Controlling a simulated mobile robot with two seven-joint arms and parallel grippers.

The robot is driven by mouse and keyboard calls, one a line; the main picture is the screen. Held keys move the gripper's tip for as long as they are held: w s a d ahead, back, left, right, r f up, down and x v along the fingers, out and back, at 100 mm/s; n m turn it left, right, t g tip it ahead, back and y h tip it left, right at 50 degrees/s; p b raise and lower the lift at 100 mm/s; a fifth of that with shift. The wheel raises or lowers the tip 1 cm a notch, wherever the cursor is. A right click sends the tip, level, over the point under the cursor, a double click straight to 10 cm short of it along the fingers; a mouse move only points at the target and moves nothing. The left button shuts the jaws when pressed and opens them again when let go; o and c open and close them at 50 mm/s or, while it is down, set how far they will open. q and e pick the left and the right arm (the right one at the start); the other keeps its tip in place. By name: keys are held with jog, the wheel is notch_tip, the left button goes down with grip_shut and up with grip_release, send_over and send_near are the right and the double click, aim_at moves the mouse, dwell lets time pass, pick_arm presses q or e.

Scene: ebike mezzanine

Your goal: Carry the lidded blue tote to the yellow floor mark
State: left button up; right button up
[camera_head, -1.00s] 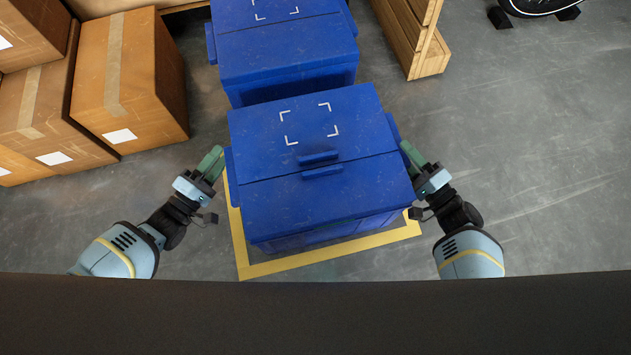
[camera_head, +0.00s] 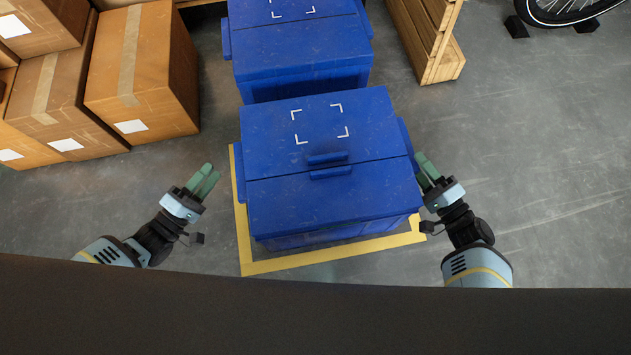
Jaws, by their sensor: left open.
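The lidded blue tote (camera_head: 325,195) stands upright inside the yellow floor mark (camera_head: 330,259), whose border shows along its left and front edges. Its lid is closed. My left gripper (camera_head: 209,174) is open and empty, off to the left of the tote with a gap of bare floor between them. My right gripper (camera_head: 426,171) is close against the tote's right side, by the side handle (camera_head: 405,142). Its fingers partly overlap there, so I cannot tell whether they grip the handle.
A second blue tote (camera_head: 300,50) stands directly behind the first. Cardboard boxes (camera_head: 150,75) are stacked at the left, and a wooden crate (camera_head: 430,45) stands at the back right. A bicycle wheel (camera_head: 565,12) shows at the far right corner. The floor at the right is clear.

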jog(key=v, duration=1)
dwell(0.3)
